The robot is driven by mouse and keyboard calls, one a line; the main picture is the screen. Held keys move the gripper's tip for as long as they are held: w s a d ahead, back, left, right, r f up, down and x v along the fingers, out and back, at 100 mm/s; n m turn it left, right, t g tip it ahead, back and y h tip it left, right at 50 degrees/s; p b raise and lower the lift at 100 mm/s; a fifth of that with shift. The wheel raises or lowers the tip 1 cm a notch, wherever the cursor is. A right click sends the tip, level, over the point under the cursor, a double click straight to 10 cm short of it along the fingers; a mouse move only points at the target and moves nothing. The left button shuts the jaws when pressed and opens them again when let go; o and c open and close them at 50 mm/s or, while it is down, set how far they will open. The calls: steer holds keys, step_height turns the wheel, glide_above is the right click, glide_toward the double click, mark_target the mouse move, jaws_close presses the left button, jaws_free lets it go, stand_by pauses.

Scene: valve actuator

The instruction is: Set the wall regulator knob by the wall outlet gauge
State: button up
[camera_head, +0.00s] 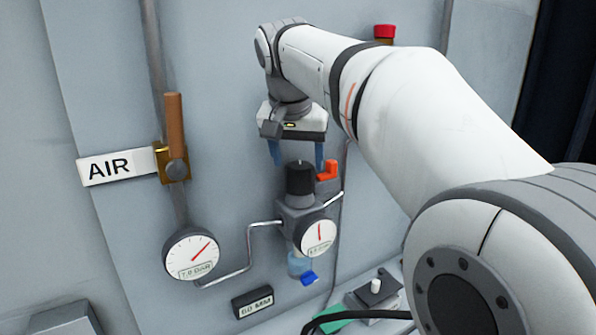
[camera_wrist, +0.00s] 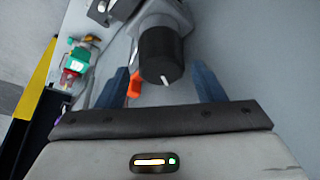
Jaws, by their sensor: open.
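The black regulator knob (camera_head: 300,180) sits on top of the grey wall regulator (camera_head: 293,212). In the wrist view the knob (camera_wrist: 160,54) shows a white mark on its end face. The outlet gauge (camera_head: 318,238) is on the regulator's front, a white dial with a red needle pointing about straight up; its small label is too blurred to read surely. My gripper (camera_head: 297,154) is open just above the knob, pointing down.
An orange-red lever (camera_head: 327,171) sits close beside the knob, near one finger. A second gauge (camera_head: 191,254), labelled 7.0 BAR, is at left. Below are a 60 MM plate (camera_head: 252,302) and thin pipes.

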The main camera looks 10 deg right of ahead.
mark_target(301, 166)
steer(key=shift+v, duration=1.5)
steer(key=shift+o, duration=1.3)
steer(key=shift+d, duration=0.1)
steer(key=n+y, duration=0.1)
steer(key=n, duration=0.1)
steer(key=d+n, duration=0.1)
steer(key=n, duration=0.1)
steer(key=shift+w+d+f+y, duration=0.1)
steer(key=shift+d+f+y, duration=0.1)
steer(key=shift+y, duration=0.2)
steer(key=n, duration=0.1)
steer(key=n+y, duration=0.1)
steer(key=n, duration=0.1)
steer(key=shift+w+d+n+p, duration=0.1)
steer(key=shift+d+n+p, duration=0.2)
steer(key=shift+d+p, duration=0.1)
steer(key=shift+w+d+r+n+y, duration=0.15)
steer(key=shift+n+y, duration=0.1)
steer(key=shift+n, duration=0.35)
steer(key=shift+d+r+n+y, duration=0.1)
steer(key=shift+n+y, duration=0.15)
steer(key=shift+n, duration=0.35)
steer(key=shift+p+x, duration=0.35)
steer(key=shift+x, duration=3.6)
steer(key=shift+a, duration=0.1)
steer(key=shift+c, duration=0.3)
